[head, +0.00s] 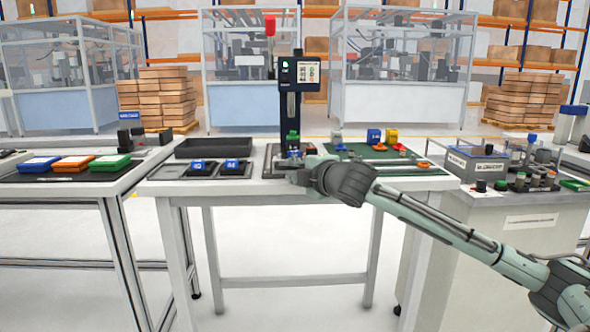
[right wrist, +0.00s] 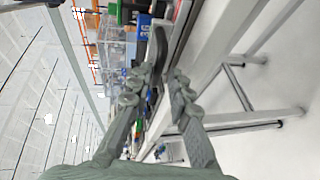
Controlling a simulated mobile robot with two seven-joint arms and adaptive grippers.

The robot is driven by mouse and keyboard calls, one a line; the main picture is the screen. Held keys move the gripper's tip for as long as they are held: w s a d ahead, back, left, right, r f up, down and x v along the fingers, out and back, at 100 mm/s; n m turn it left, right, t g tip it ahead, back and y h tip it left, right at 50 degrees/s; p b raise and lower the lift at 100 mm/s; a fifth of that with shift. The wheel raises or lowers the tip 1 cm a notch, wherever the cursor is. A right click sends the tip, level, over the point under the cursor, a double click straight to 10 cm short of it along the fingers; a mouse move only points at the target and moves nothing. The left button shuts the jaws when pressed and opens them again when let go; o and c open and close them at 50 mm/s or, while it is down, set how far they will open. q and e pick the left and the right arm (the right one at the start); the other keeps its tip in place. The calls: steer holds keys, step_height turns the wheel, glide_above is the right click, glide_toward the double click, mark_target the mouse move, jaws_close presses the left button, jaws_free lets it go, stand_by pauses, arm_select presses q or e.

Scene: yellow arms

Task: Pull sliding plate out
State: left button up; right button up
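A press-like station (head: 291,105) with a black column and a small screen stands at the back middle of the white table (head: 225,187). At its foot is a low grey base (head: 277,163) at the table's front; the sliding plate cannot be told apart from it and is partly hidden by my gripper. My right gripper (head: 300,177) is at the table's front edge, just before this base. In the right wrist view its fingers (right wrist: 162,75) are apart, with a dark curved part (right wrist: 158,48) seen between or just beyond them; contact cannot be told. My left gripper is not in view.
Left of the station are a black tray (head: 215,148) and small dark bins with blue parts (head: 232,166). To the right is a green mat (head: 375,153) with small parts. A side table with coloured trays (head: 73,163) stands left, a grey cabinet (head: 520,225) right.

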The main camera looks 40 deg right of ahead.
steer(key=shift+s+r, duration=0.15)
steer(key=shift+s, duration=0.15)
steer(key=v, duration=1.1)
steer(key=shift+s, duration=0.2)
steer(key=shift+a, duration=0.1)
